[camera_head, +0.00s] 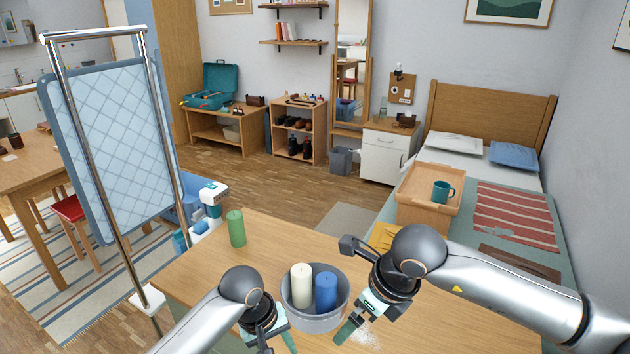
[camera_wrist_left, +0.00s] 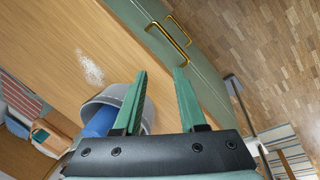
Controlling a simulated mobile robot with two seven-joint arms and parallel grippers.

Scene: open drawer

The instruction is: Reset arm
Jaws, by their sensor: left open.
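My left gripper (camera_head: 280,340) is low at the front of the wooden table, just left of a grey bucket (camera_head: 316,322). In the left wrist view its two green fingers (camera_wrist_left: 160,72) are spread apart with nothing between them. The bucket (camera_wrist_left: 148,116) is behind the fingers there, partly hidden by them. My right gripper (camera_head: 348,330) is at the right of the bucket, pointing down toward the table; whether its fingers are apart is unclear. The bucket holds a white candle (camera_head: 301,287) and a blue candle (camera_head: 326,292).
A green candle (camera_head: 236,228) stands on the table (camera_head: 200,262). White powder (camera_head: 367,338) lies near my right gripper. Green drawer fronts with brass handles (camera_wrist_left: 168,36) show beside the tabletop. A screen (camera_head: 112,140) stands left; a bed tray (camera_head: 428,205) with a mug is right.

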